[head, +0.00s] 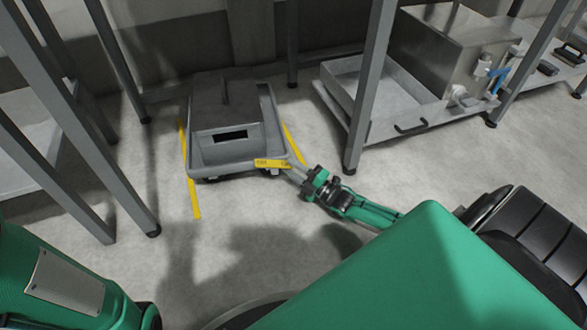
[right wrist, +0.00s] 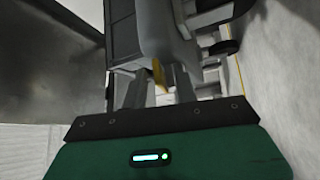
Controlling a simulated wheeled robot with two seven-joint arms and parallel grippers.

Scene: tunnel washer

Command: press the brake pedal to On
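The brake pedal (head: 272,163) is a yellow bar with small dark markings at the front right corner of a low grey wheeled cart (head: 200,158). My right gripper (head: 292,170) reaches in from the right, its fingertips at the pedal's right end. In the right wrist view the two fingers (right wrist: 160,88) stand apart, with the yellow pedal (right wrist: 159,74) showing between and beyond their tips. I cannot tell whether they touch it. The pedal's exact tilt is unclear. My left arm shows at the lower left of the head view; its gripper is out of the picture.
Yellow floor lines (head: 190,180) flank the cart. Grey metal frame legs (head: 369,85) stand on both sides. A steel tank and tray unit (head: 372,98) stands at the right. The floor in front of the cart is clear.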

